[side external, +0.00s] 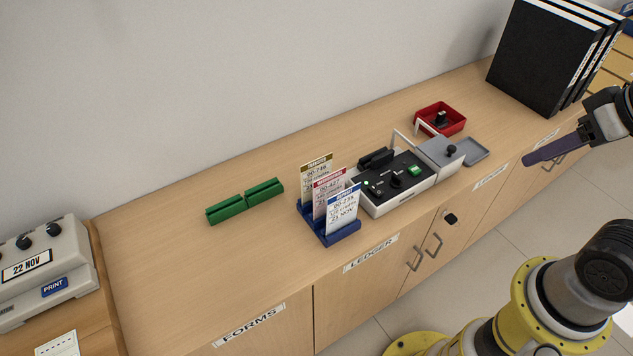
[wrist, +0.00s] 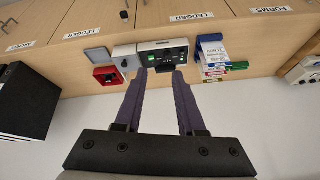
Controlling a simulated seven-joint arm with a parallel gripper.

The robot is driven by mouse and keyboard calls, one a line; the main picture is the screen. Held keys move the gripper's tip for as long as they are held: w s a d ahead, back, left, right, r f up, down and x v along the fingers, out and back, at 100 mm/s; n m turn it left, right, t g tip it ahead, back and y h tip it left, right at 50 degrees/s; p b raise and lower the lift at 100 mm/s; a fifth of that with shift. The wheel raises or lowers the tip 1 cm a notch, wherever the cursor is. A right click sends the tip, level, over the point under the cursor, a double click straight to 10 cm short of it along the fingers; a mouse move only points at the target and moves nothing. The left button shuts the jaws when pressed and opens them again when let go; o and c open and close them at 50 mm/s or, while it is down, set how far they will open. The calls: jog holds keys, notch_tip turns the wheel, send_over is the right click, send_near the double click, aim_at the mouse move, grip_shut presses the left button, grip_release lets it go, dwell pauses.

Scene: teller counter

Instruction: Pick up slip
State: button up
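Three upright slips stand one behind another in a blue stepped holder (side external: 318,231) on the counter. The front slip (side external: 343,210) has a blue header, the middle slip (side external: 327,185) a red one, and the rear slip (side external: 316,163) an olive one. The slips (wrist: 213,56) and holder also show, inverted, in the wrist view. Another pale slip (side external: 58,346) is partly visible at the lower left, below the printer. My gripper (side external: 530,160) is at the right, well away from the slips. In the wrist view my gripper (wrist: 160,78) has its purple fingers apart with nothing between them.
A black-topped machine (side external: 395,180) stands right of the holder, with a grey stamping unit (side external: 440,152) and red tray (side external: 440,120) beyond. Green racks (side external: 245,202) lie left. Black binders (side external: 545,60) stand far right; a printer (side external: 45,262) is far left. The left counter is mostly clear.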

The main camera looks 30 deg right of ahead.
jog(key=w+r+m, duration=0.5)
jog(key=r+m, duration=0.1)
jog(key=m, duration=0.1)
jog(key=w+a+r+m+g, duration=0.1)
jog(key=w+a+r+m, duration=0.15)
jog(key=w, duration=0.35)
jog(key=w+a+r+m, duration=0.1)
jog(key=w+a+m, duration=0.1)
jog(key=w+m, duration=0.3)
jog(key=m+g, duration=0.1)
jog(key=g, duration=0.3)
send_over(316, 168)
notch_tip(316, 168, down, 25)
jog(key=shift+w+f, duration=0.1)
jog(key=shift+f, duration=2.9)
grip_shut()
